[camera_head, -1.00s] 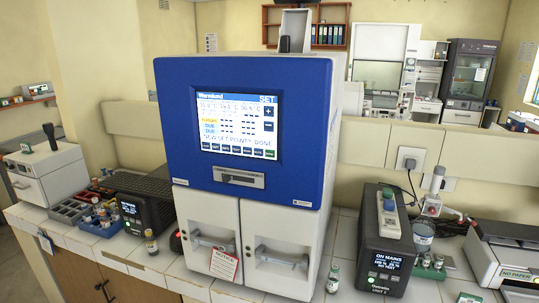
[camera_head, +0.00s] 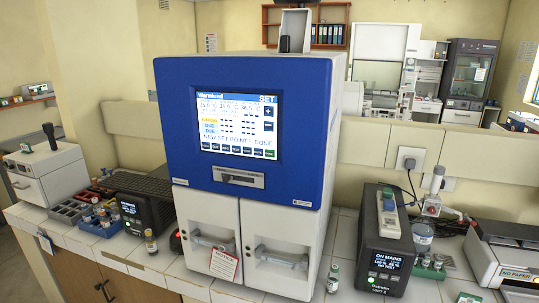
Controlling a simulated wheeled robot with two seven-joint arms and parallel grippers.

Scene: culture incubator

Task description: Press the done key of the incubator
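The incubator (camera_head: 245,75) is a blue-topped white cabinet standing on the tiled bench in the middle of the view. Its lit screen (camera_head: 225,118) is headed SET and has a line at the bottom that reads like "NEW SET POINT? DONE". A row of small keys runs along the screen's lower edge. The rightmost one is a green key (camera_head: 270,154); its label is too small to read for certain. A plus key (camera_head: 268,113) and a minus key (camera_head: 268,127) sit at the screen's right side. Neither of my grippers shows in the view, and nothing covers the screen.
Two white doors with handles lie below the screen; a notice tag (camera_head: 223,264) hangs on the left one. Small vials (camera_head: 150,242) stand on the bench in front.

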